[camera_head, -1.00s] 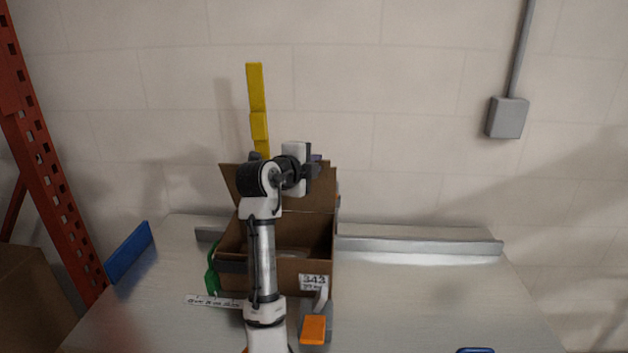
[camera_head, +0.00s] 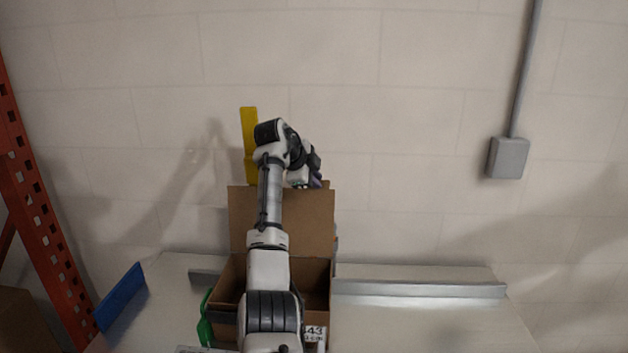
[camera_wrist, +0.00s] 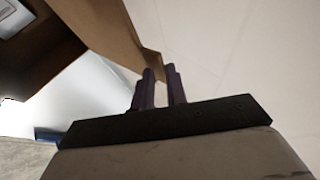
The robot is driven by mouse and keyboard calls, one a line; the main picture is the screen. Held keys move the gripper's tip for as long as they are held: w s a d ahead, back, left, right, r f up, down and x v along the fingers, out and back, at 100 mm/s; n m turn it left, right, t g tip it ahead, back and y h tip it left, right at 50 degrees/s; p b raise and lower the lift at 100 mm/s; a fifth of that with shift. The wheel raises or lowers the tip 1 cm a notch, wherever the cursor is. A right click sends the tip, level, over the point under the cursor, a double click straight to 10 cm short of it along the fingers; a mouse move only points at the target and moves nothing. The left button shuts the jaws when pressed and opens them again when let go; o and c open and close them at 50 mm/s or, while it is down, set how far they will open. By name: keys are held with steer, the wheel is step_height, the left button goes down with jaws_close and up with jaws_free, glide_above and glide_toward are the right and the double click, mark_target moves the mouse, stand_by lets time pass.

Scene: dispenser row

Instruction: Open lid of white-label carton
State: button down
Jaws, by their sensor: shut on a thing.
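The carton (camera_head: 317,298) is a brown cardboard box with a white label (camera_head: 314,333) on its front, marked with digits. Its lid (camera_head: 310,222) stands raised at the back, close to upright, and the inside is partly visible. My gripper (camera_head: 316,184) is at the lid's top edge, towards its right. In the wrist view, the fingers of my gripper (camera_wrist: 160,88) are shut on the edge of the lid (camera_wrist: 104,30). My arm covers the middle of the carton and part of the lid.
A yellow upright strip (camera_head: 249,145) stands behind the lid. A green item (camera_head: 205,320) is at the carton's left. A metal rail (camera_head: 420,289) runs along the table's back. A blue plate (camera_head: 120,297) is at the left edge. The table right of the carton is clear.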

steer(key=shift+w+r, duration=0.1)
steer(key=shift+w, duration=0.5)
steer(key=c, duration=1.6)
jaws_free()
steer(key=shift+w, duration=0.1)
steer(key=b+v, duration=0.4)
steer(key=v, duration=0.9)
steer(key=shift+r, duration=0.35)
steer(key=shift+a+f, duration=0.1)
